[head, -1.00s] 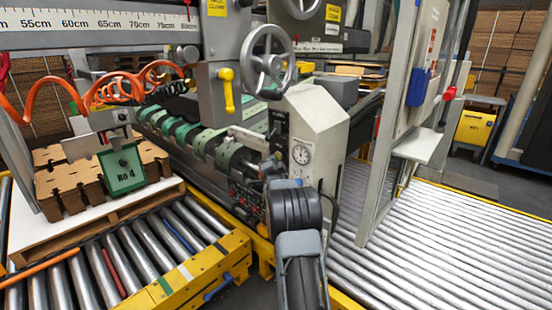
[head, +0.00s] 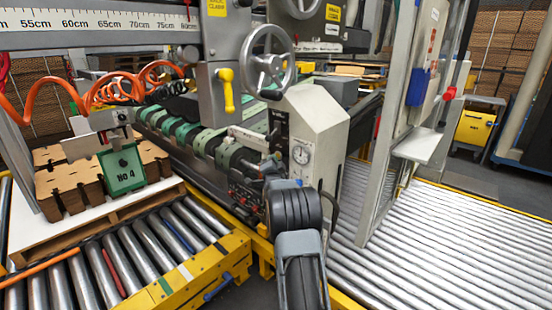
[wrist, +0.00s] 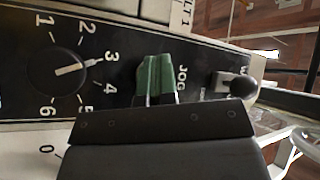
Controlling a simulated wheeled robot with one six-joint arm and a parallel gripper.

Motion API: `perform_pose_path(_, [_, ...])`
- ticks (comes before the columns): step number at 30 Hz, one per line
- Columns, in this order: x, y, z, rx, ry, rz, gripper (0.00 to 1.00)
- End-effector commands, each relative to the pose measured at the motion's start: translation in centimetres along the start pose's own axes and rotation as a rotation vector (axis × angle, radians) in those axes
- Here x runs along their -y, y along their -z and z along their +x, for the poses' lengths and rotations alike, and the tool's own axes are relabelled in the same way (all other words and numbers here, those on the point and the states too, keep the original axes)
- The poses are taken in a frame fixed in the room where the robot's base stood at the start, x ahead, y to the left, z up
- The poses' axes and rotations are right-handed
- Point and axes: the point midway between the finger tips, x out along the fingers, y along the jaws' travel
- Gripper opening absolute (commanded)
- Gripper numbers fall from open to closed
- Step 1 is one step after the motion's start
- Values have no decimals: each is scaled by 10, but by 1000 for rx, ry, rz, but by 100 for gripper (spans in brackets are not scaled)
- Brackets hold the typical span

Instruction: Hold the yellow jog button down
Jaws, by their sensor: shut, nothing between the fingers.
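My gripper (wrist: 157,65) shows in the wrist view with its green-tipped fingers together, at the control panel (wrist: 115,75), just left of the JOG label. Nothing shows between the fingers. No yellow jog button is visible in the wrist view; the fingers cover the spot beside the label. I cannot tell whether the fingertips touch or press anything. In the head view, my dark arm stands in front of the machine's control panel, and I cannot make out the fingertips or the button there.
In the wrist view, a numbered dial knob (wrist: 57,72) lies left of my fingers and a black ball-ended lever (wrist: 243,87) lies right. In the head view, a gauge (head: 301,154) and a handwheel (head: 268,62) are near my arm. Roller conveyors (head: 450,245) flank it.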

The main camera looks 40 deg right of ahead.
Motion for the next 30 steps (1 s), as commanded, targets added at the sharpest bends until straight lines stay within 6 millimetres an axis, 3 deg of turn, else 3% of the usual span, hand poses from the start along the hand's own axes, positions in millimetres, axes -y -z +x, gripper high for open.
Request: perform_pose_path(30, [4, -6, -8, -1, 0, 1, 0])
